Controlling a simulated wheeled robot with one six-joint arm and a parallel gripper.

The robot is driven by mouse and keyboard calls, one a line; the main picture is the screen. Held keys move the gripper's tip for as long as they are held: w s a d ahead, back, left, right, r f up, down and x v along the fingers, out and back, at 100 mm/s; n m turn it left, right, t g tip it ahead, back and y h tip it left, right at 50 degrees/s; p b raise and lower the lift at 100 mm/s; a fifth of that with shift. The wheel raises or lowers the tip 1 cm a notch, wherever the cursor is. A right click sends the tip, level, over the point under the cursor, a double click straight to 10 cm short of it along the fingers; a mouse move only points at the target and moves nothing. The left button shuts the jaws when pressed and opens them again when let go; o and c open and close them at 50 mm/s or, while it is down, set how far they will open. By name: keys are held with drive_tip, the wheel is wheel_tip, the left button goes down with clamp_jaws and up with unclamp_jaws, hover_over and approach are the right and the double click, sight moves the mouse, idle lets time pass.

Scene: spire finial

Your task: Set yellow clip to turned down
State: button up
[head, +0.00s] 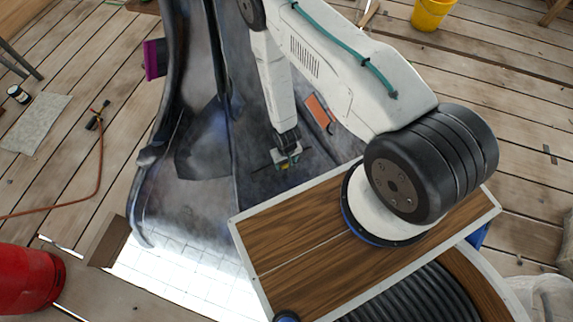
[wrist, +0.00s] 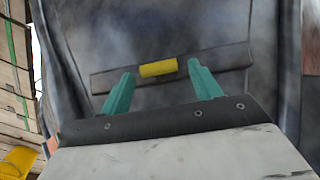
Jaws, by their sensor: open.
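The yellow clip (wrist: 158,68) is a short yellow block lying lengthwise along a dark grey bar (wrist: 228,60) on the dark, smoky-blue metal surface. Bar and clip slope slightly up to the right in the wrist view. My gripper (wrist: 161,70) is open, with one teal finger to each side of the clip in the picture. Nothing is held, and I cannot tell how near the fingertips are to the clip. In the head view my gripper (head: 286,160) is low against the dark metal and largely hides the clip.
An orange plate (head: 319,113) and a purple block (head: 152,59) are on the dark structure. A yellow bucket (head: 430,13) and a red container (head: 28,280) stand on the plank floor.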

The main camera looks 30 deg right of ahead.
sight(286, 165)
drive_tip(key=shift+f, duration=1.65)
drive_tip(key=c, duration=1)
